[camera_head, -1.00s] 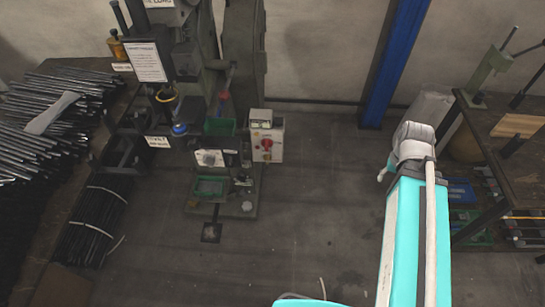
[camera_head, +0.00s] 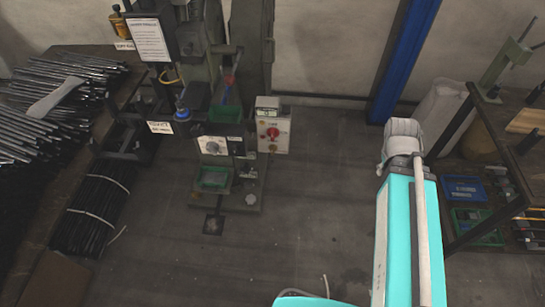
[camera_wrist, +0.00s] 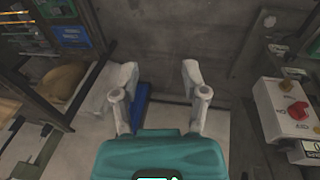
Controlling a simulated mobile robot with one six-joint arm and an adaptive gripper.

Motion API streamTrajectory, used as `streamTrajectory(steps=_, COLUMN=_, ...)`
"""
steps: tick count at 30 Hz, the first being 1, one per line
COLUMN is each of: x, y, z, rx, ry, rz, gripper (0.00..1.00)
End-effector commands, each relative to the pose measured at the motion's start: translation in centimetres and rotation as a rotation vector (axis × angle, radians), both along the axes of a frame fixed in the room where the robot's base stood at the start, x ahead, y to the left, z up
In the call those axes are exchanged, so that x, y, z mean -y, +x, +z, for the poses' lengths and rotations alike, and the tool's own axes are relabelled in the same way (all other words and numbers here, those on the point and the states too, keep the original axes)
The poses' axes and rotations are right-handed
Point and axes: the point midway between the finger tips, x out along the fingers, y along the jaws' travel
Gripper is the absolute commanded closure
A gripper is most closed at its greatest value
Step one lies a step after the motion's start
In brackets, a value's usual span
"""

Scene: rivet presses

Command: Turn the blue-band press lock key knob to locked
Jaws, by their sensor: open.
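A grey-green press (camera_head: 235,70) stands at the wall in the head view. A white control box (camera_head: 288,137) with a red knob (camera_head: 272,133) is attached at its right side. A white panel with a small round grey dial (camera_head: 212,147) is on its lower front. I cannot make out a blue band or tell which knob is the lock key. The wrist view shows a white box (camera_wrist: 268,100) at the right, with a red knob (camera_wrist: 297,110). My gripper (camera_wrist: 160,66) is open and empty, apart from this box and to its left.
A workbench with blue and green bins (camera_head: 478,226) stands at the right, near my arm. A blue column (camera_head: 404,60) is at the wall. Bundled black rods (camera_head: 97,205) and a table of metal rods (camera_head: 60,90) are at the left. The floor between is clear.

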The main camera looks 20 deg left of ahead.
Motion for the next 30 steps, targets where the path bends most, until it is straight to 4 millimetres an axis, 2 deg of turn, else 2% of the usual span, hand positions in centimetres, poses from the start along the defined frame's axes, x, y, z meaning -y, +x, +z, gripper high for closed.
streamTrajectory(steps=1, x=-0.4, y=0.4, z=-1.9, rx=0.017, ry=-0.030, rz=0.049, gripper=0.43)
streamTrajectory(steps=9, x=-2.4, y=2.5, z=-6.0, rx=0.102, ry=-0.216, rz=0.321, gripper=0.43)
streamTrajectory(steps=20, x=-6.2, y=5.1, z=-10.5, rx=0.196, ry=-0.482, rz=0.691, gripper=0.43)
streamTrajectory(steps=30, x=-11.1, y=6.8, z=-14.0, rx=0.266, ry=-0.760, rz=1.035, gripper=0.43)
